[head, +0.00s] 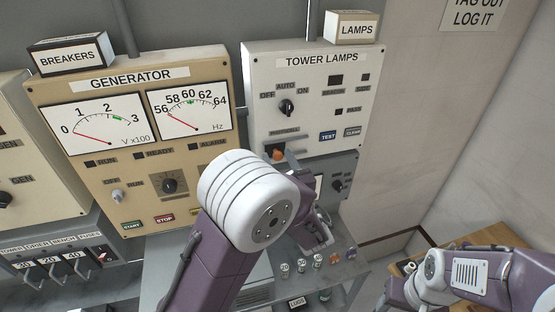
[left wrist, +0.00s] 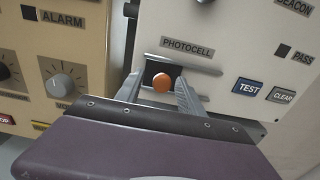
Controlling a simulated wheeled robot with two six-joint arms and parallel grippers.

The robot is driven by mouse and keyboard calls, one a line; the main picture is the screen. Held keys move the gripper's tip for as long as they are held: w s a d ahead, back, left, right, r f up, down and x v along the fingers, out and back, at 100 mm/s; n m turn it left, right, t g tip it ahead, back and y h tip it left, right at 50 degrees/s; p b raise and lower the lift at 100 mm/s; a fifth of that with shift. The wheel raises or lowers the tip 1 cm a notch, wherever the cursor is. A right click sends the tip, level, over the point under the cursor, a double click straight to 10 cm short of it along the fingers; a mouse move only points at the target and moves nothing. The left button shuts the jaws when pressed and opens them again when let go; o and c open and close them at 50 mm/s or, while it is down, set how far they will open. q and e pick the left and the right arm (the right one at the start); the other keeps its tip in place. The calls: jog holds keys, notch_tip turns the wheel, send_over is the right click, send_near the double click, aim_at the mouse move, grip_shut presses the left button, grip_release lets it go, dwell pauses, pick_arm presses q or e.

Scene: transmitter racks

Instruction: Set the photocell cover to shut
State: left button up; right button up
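The photocell cover's round orange knob (left wrist: 162,82) sits under the PHOTOCELL label (left wrist: 187,48) in the left wrist view, against a dark patch at the left part of a horizontal rail. In the head view the knob (head: 278,154) is low on the left side of the TOWER LAMPS panel (head: 265,85). My left gripper (left wrist: 162,93) has its fingers apart, one on each side of the knob, with no clear contact. In the head view it is mostly hidden behind my left wrist. My right arm shows at the lower right, but I cannot make out its gripper.
TEST (left wrist: 247,87) and CLEAR (left wrist: 281,95) buttons lie right of the cover. The GENERATOR panel (head: 215,125) with its dials and knobs is close on the left. A grey shelf (head: 345,278) below carries several small items.

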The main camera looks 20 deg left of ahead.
pick_arm(q)
jog(key=shift+d+f, duration=0.1)
jog(key=shift+d, duration=0.05)
jog(key=shift+s+d+b, duration=0.25)
jog(key=shift+b, duration=0.15)
jog(key=b+v, duration=0.3)
jog(key=v, duration=0.5)
jog(key=shift+s, duration=0.15)
jog(key=shift+a, duration=0.15)
